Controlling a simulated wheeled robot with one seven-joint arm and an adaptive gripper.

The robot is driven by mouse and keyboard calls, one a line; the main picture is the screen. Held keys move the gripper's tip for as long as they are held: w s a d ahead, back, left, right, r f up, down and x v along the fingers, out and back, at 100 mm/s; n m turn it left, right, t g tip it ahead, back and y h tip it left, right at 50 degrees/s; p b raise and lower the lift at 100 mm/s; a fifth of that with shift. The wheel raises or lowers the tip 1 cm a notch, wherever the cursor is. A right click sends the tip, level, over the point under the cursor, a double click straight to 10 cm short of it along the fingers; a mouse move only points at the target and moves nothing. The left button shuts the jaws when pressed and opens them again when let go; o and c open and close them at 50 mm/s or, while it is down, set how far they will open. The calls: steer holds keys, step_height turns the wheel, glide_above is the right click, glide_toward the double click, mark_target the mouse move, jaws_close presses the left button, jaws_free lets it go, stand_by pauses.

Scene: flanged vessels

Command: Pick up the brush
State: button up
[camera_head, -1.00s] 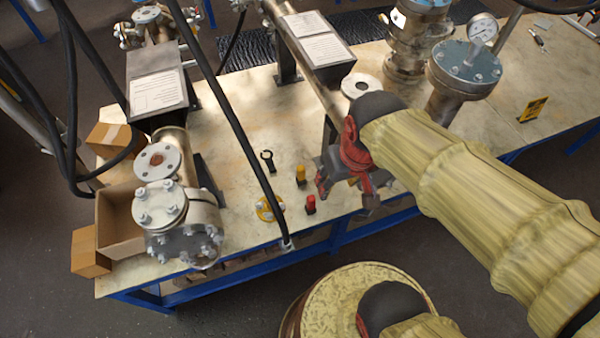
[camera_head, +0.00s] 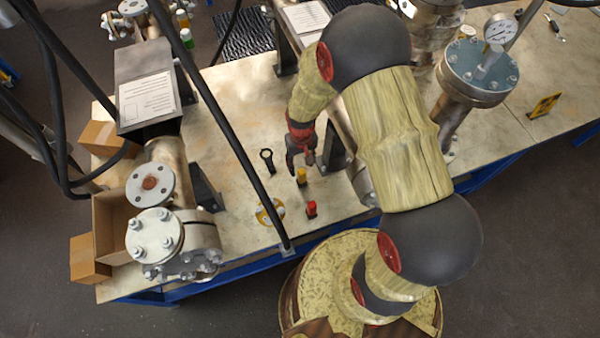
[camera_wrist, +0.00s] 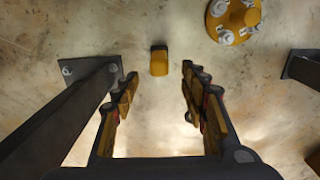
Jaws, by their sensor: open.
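I cannot make out a brush for certain. A small yellow piece with a dark end (camera_head: 301,176) stands on the bench, and it also shows in the wrist view (camera_wrist: 159,61), ahead of and between my fingers, not touching them. A small red piece (camera_head: 311,209) stands nearer the bench's front edge. A dark ring-ended tool (camera_head: 267,158) is left of my gripper. My gripper (camera_head: 300,163) is above the bench beside the yellow piece. Its fingers are apart and empty in the wrist view (camera_wrist: 158,92).
A yellow bolted disc (camera_head: 270,212) lies near the front edge; it also shows in the wrist view (camera_wrist: 233,20). A dark support leg (camera_wrist: 75,115) is close to my left finger. Flanged vessels (camera_head: 165,235) and cardboard boxes (camera_head: 90,257) stand left, a gauge vessel (camera_head: 478,75) right.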

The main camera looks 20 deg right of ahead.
mark_target(302, 171)
step_height(302, 171, down, 3)
steer(key=shift+r+b, duration=0.1)
steer(key=shift+b, duration=0.3)
step_height(302, 171, down, 5)
steer(key=shift+s+f+b, duration=0.1)
steer(key=shift+b, duration=1)
steer(key=c, duration=0.3)
steer(key=c, duration=0.8)
jaws_close()
